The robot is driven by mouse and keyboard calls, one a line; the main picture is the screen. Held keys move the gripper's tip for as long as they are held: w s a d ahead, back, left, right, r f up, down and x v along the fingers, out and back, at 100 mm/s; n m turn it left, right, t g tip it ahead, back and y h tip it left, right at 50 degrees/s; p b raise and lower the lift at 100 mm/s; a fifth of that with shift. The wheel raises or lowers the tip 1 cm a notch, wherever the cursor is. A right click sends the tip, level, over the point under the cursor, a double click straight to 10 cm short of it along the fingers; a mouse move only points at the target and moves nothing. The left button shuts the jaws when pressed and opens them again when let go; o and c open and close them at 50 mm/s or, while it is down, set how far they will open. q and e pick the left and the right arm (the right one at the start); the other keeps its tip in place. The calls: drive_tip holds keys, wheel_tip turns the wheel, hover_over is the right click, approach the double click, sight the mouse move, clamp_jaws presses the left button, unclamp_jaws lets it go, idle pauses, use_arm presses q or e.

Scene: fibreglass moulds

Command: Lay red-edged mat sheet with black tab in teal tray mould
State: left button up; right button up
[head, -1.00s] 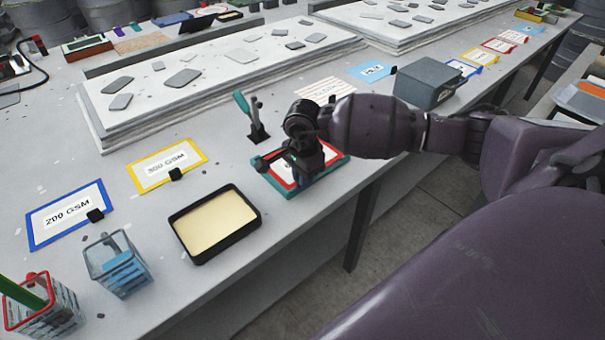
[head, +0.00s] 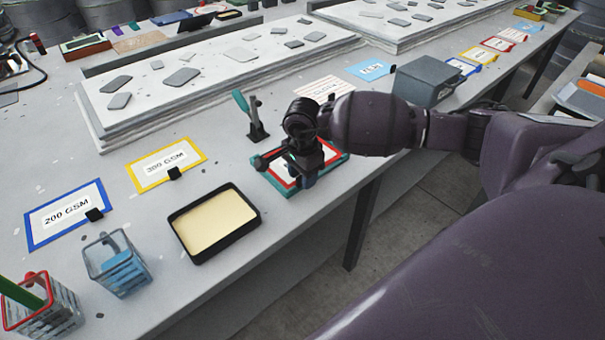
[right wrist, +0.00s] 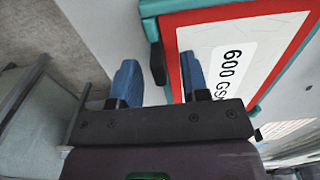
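The red-edged mat sheet (right wrist: 215,60), labelled 600 GSM, lies inside the rim of the teal tray mould (right wrist: 175,16). Its black tab (right wrist: 158,63) shows at the near rim, between the blue fingertips but beyond them. In the head view the sheet (head: 331,157) and tray (head: 276,188) are partly hidden by my right gripper (head: 306,178). That gripper is over the tray's front part, fingers pointing down. In the right wrist view its two blue fingers (right wrist: 160,80) stand well apart with nothing gripped between them. My left gripper is not in view.
A black tray with cream filling (head: 214,222) stands left of the teal mould. A teal-handled clamp (head: 252,117) stands just behind it. A yellow-edged sheet (head: 166,164) and a blue-edged sheet (head: 67,214) lie further left. A grey box (head: 428,82) stands to the right.

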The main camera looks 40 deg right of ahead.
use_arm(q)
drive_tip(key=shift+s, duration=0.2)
use_arm(e)
wheel_tip(320, 180, up, 5)
drive_tip(key=shift+f, duration=0.1)
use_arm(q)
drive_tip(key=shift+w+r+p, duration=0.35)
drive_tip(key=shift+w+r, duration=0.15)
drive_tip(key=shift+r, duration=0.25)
use_arm(e)
wheel_tip(320, 180, up, 6)
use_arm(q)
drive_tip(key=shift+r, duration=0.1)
